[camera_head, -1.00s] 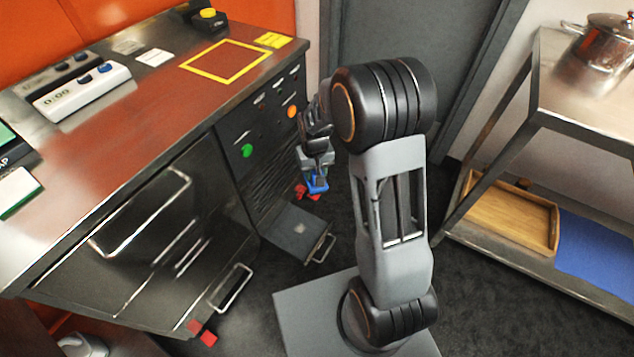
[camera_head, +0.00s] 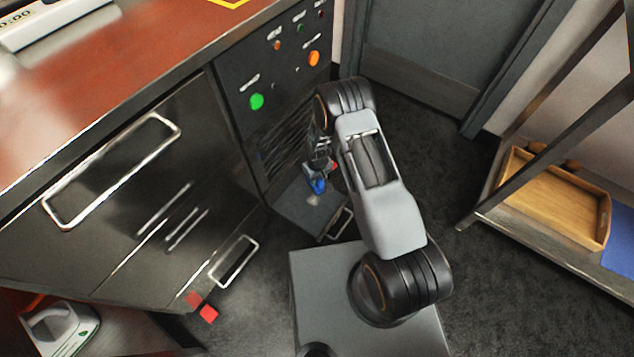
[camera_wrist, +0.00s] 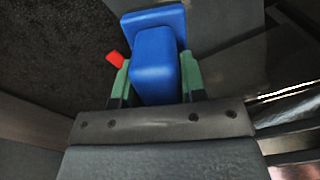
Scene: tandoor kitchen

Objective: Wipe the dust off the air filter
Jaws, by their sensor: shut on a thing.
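A flat grey panel with a wire handle, which looks like the air filter (camera_head: 288,212), sticks out low from the front of the control cabinet. A small pale patch, perhaps dust, shows on its top. My gripper (camera_head: 318,172) is shut on a blue wiping tool (camera_head: 319,186) low over the panel. In the wrist view the blue tool (camera_wrist: 155,75) sits between the green fingertips of my gripper (camera_wrist: 155,88), its wider blue plate pointing away. I cannot tell whether the tool touches the panel.
The control cabinet has a green button (camera_head: 257,102) and an orange button (camera_head: 314,58). Red blocks (camera_head: 208,313) lie by the left cabinet's foot. A rack with a wooden tray (camera_head: 555,200) stands right. Dark floor is clear between the rack and my arm.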

